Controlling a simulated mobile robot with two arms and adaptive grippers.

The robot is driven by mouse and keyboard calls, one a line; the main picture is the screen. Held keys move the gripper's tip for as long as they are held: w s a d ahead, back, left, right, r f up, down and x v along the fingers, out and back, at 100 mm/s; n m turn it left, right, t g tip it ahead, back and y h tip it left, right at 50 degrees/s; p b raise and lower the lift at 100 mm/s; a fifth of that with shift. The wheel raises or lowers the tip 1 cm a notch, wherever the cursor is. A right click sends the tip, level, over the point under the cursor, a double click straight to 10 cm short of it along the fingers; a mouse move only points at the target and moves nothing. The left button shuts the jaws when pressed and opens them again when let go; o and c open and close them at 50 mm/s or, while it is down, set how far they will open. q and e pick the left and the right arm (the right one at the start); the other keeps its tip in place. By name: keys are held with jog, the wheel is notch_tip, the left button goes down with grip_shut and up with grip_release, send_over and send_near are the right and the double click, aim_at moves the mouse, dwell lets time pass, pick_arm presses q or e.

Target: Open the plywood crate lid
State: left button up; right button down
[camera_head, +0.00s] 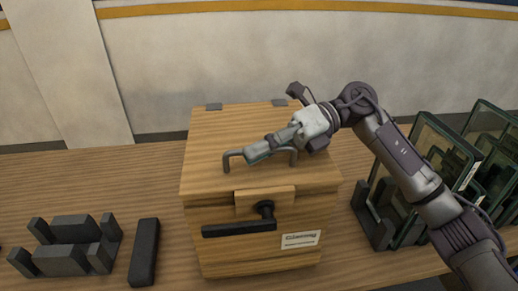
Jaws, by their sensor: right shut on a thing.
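The plywood crate (222,253) stands on a wooden table in the middle of the head view. Its lid (222,128) lies flat and closed on top, with two hinges at the back edge. A grey bar handle (227,165) stands up near the front of the lid. My right gripper (262,150) comes in from the right and is shut on this handle; its fingers hide the middle of the bar. A black latch lever (240,229) lies roughly level on the crate front, below a wooden block. My left gripper is not in view.
Dark grey blocks or holders (72,245) and a black bar (145,252) lie left of the crate. Glass-sided racks (415,180) stand on the right, close to my right arm. A wall runs behind the table. Bare table shows left of the crate.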

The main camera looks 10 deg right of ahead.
jog(key=w+r+m+y+p, duration=0.1)
jog(key=w+r+m+p, duration=0.2)
jog(key=r, duration=0.4)
jog(key=w+r+m+g+y+p, duration=0.1)
jog(key=w+r+m+p, duration=0.1)
jog(key=w+r+p, duration=0.3)
jog(key=shift+r+m+g+p, duration=0.35)
jog(key=shift+r+p, duration=0.6)
jog(key=shift+r, duration=0.45)
jog(key=shift+w, duration=0.1)
